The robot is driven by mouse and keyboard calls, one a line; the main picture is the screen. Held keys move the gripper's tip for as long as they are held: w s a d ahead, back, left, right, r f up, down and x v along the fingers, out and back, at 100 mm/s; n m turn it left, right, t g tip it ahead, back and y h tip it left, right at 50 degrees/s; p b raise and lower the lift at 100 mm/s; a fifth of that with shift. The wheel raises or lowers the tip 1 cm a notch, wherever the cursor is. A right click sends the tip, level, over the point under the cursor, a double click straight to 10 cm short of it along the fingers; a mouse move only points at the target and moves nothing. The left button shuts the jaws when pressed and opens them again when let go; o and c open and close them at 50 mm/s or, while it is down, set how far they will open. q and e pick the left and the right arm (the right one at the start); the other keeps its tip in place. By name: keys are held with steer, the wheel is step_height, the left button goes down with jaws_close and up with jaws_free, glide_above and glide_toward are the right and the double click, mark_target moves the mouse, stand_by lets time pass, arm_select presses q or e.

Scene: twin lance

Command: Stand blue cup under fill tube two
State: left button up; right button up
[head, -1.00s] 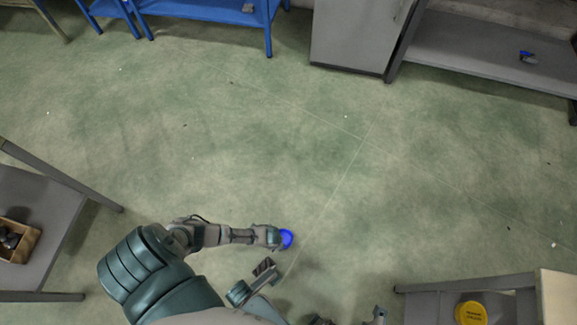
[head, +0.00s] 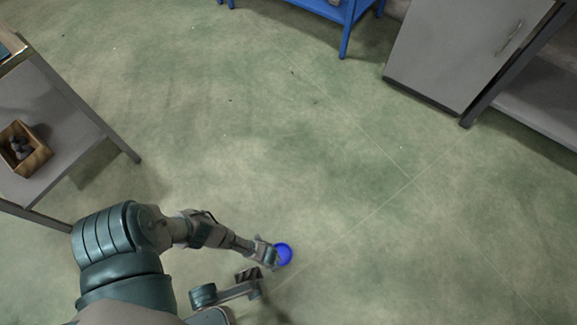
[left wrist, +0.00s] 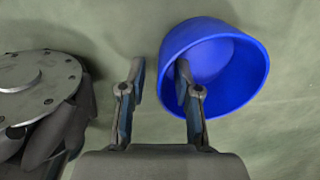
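The blue cup (head: 284,254) is at the end of my left arm in the head view, over open floor. In the left wrist view the cup (left wrist: 240,85) is large, with its open mouth facing the camera. My left gripper (left wrist: 160,80) straddles the cup's near wall: one finger is inside the mouth, the other outside. A gap seems to show beside the outer finger, but the cup travels with the hand. My left gripper (head: 269,252) also shows in the head view. My right gripper is not in view. No fill tube is seen.
A grey table (head: 62,115) with a brown box (head: 35,160) stands at the left. A blue bench (head: 345,38) and a grey cabinet (head: 440,50) stand at the back, with a grey shelf (head: 535,105) at right. The floor between is clear.

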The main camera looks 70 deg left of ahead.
arm_select(q)
steer(key=shift+w, duration=0.15)
jaws_close()
